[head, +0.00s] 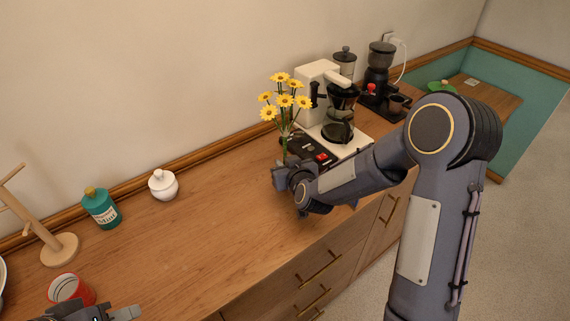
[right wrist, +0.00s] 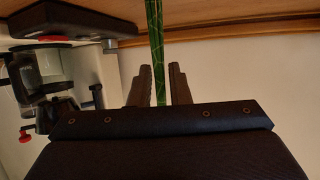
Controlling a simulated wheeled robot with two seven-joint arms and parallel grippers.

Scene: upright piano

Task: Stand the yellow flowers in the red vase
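The yellow flowers (head: 284,98) stand upright, blossoms up, in the middle of the head view. My right gripper (head: 284,172) is at the lower part of their green stems. In the right wrist view the stems (right wrist: 154,45) run between the two close-set fingers (right wrist: 158,85), which are shut on them. The stems' lower ends are not clear.
A white coffee maker (head: 314,78) and a dark grinder (head: 379,68) stand behind the right arm. A teal jar (head: 101,210), a white lidded pot (head: 163,186) and a wooden stand (head: 60,250) are at left. The counter (head: 215,225) between is clear.

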